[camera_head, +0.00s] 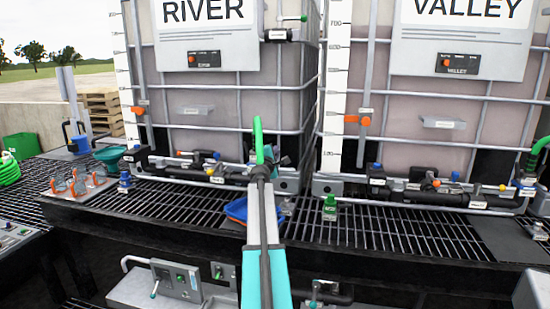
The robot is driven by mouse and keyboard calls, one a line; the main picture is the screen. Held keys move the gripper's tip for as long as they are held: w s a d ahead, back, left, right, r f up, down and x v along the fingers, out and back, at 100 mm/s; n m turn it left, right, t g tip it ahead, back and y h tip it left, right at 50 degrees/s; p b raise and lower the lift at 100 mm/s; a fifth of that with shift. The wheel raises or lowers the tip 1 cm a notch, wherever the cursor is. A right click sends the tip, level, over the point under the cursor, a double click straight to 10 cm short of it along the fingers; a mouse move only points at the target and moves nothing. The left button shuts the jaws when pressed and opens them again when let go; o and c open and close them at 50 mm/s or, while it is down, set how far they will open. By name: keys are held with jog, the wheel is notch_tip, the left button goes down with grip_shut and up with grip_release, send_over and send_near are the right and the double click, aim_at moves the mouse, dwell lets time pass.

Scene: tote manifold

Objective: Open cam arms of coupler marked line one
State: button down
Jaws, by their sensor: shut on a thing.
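My gripper (261,174) is at the end of my white and teal arm, in the middle of the view. It is shut at the right end of the black outlet pipework (190,172) of the RIVER tote (215,100). A green hose (257,132) rises just behind it. The coupler at the foot of this hose is mostly hidden by my gripper. Its cam arms and any line marking cannot be made out. A similar green hose (541,145) meets the pipework of the VALLEY tote (440,110) at the far right.
Black grating (380,228) runs in front of both totes. A blue tray (237,209) lies left of my arm, and a small green-topped item (330,206) stands to its right. A grey panel box (178,282) is below. A tray with orange-and-grey fittings (75,186) is at left.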

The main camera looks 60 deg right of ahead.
jog(key=shift+s+m, duration=0.1)
jog(key=shift+m, duration=0.3)
jog(key=c, duration=2.2)
grip_release()
jog(key=shift+o, duration=0.2)
jog(key=shift+a+f, duration=0.1)
jog(key=shift+a, duration=0.05)
jog(key=v, duration=1.3)
jog(key=shift+a+b, duration=0.2)
jog(key=shift+b, duration=0.25)
